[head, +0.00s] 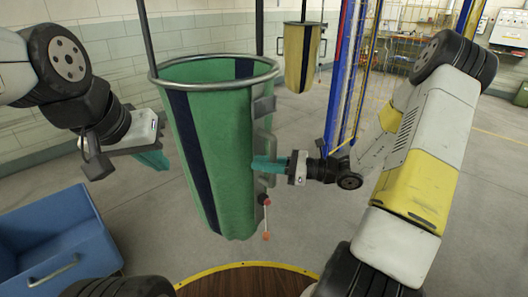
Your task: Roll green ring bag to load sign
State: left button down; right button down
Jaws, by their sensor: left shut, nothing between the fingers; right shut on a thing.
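The green ring bag (218,125) hangs upright in the middle of the head view, with a grey metal ring at its top and dark blue vertical stripes. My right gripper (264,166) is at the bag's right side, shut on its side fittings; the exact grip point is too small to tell. My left gripper (153,160) is shut and empty, left of the bag and apart from it. I cannot make out a load sign in this view.
A yellow bag (301,58) hangs further back. Blue posts (345,75) stand behind my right arm. A blue bin (55,238) is at the lower left. A red-tipped lever (266,218) hangs beside the green bag. Grey floor (155,215) is open around it.

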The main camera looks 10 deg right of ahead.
jog(key=shift+s+a, duration=0.55)
jog(key=shift+a, duration=0.1)
jog(key=c, duration=1.6)
grip_release()
jog(key=shift+o, duration=0.2)
jog(key=v, duration=0.7)
jog(key=shift+d, duration=0.35)
jog(key=shift+s+d, duration=0.1)
